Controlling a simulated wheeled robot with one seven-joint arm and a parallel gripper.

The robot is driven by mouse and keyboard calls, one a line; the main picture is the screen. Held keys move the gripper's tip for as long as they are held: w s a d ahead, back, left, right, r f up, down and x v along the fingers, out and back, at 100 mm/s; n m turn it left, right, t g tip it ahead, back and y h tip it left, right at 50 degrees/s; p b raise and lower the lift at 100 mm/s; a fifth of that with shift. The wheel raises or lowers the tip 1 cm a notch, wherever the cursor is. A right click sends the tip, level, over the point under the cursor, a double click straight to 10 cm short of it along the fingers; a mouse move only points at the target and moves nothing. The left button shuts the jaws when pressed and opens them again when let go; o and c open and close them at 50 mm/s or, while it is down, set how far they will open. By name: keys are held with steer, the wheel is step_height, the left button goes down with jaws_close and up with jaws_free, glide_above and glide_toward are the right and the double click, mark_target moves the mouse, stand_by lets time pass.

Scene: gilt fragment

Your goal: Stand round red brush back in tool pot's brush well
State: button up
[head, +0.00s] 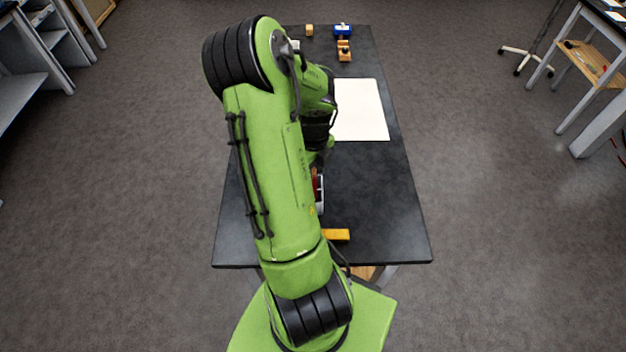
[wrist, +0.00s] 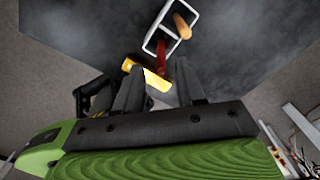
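The round red brush (wrist: 161,62) shows in the wrist view as a red shaft. One end lies within the near well of the white two-well tool pot (wrist: 146,46), and the other reaches between my fingers. My gripper (wrist: 156,66) is open, with a visible gap between each finger and the red shaft. A wooden-handled tool (wrist: 182,25) sits in the pot's other well. In the head view my arm mostly hides the brush (head: 317,182) and the pot (head: 321,203), and my gripper is hidden. The brush's lower end is hidden.
A yellow block (wrist: 145,75) lies on the dark table (head: 385,200) close to the pot, near the table's front edge. A white sheet (head: 360,110) lies farther back. A blue item (head: 343,31) and orange pieces (head: 344,50) are at the far end. The table's right side is clear.

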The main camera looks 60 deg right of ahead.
step_height(320, 180, up, 5)
steer(key=shift+r, duration=0.1)
steer(key=shift+w, duration=0.1)
steer(key=w+a+r+n+t, duration=0.1)
steer(key=w+a+r+n, duration=0.2)
steer(key=a+r+n, duration=0.35)
steer(key=w+a+r+n+t, duration=0.1)
steer(key=w+a+r+n, duration=0.2)
steer(key=a+n, duration=0.55)
steer(key=w+a+r+n+t, duration=0.1)
steer(key=w+a+r+n, duration=0.25)
steer(key=a+n, duration=0.4)
steer(key=s+a+r+n+t, duration=0.1)
steer(key=s+a+n, duration=0.3)
steer(key=n, duration=0.4)
steer(key=s+a+r+n+t, duration=0.1)
steer(key=s+a+r+n, duration=0.2)
steer(key=n, duration=0.6)
steer(key=shift+s+a+r, duration=0.3)
steer(key=shift+s+a, duration=0.2)
steer(key=shift+a, duration=0.65)
